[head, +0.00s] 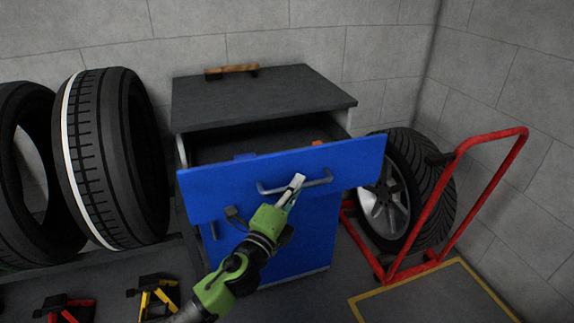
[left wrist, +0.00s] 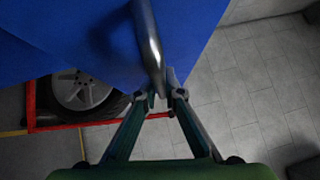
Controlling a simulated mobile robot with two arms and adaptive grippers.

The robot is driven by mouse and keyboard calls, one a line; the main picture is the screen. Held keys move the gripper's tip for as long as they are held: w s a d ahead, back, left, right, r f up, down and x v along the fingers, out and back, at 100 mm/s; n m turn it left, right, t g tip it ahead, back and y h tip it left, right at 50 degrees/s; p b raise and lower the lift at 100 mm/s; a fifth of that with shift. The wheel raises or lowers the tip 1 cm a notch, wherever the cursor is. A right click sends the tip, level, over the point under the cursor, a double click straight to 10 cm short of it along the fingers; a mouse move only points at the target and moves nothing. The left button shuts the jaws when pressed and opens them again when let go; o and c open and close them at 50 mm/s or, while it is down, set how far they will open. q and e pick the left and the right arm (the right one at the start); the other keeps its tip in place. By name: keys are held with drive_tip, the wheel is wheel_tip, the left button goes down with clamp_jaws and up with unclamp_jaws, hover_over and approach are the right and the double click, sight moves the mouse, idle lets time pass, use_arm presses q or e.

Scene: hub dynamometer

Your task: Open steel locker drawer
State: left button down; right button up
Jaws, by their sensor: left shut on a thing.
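The steel locker (head: 255,95) has a dark top and blue fronts, and stands against the wall. Its upper drawer (head: 225,188) is pulled out, with its dark inside showing behind the blue front. A grey bar handle (head: 318,183) crosses the drawer front. In the left wrist view the handle (left wrist: 149,40) runs down to between the fingertips (left wrist: 165,98). My right gripper is in neither view.
A brown-handled tool (head: 231,70) lies on the locker top. Tyres (head: 115,160) stand to the left. A red trolley (head: 480,195) with a wheel (head: 430,190) stands to the right. Red and yellow jack stands (head: 158,298) are on the lower left floor. Orange and blue items show inside the drawer.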

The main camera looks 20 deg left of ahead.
use_arm(q)
drive_tip(key=s+d, duration=0.4)
drive_tip(key=s, duration=0.2)
drive_tip(key=shift+s+d, duration=0.15)
drive_tip(key=shift+s, duration=0.1)
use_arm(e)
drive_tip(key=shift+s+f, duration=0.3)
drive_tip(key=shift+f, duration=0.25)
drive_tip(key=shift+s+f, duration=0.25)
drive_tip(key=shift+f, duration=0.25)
use_arm(q)
drive_tip(key=c, duration=2.1)
unclamp_jaws()
drive_tip(key=shift+c, duration=0.2)
drive_tip(key=v, duration=1.2)
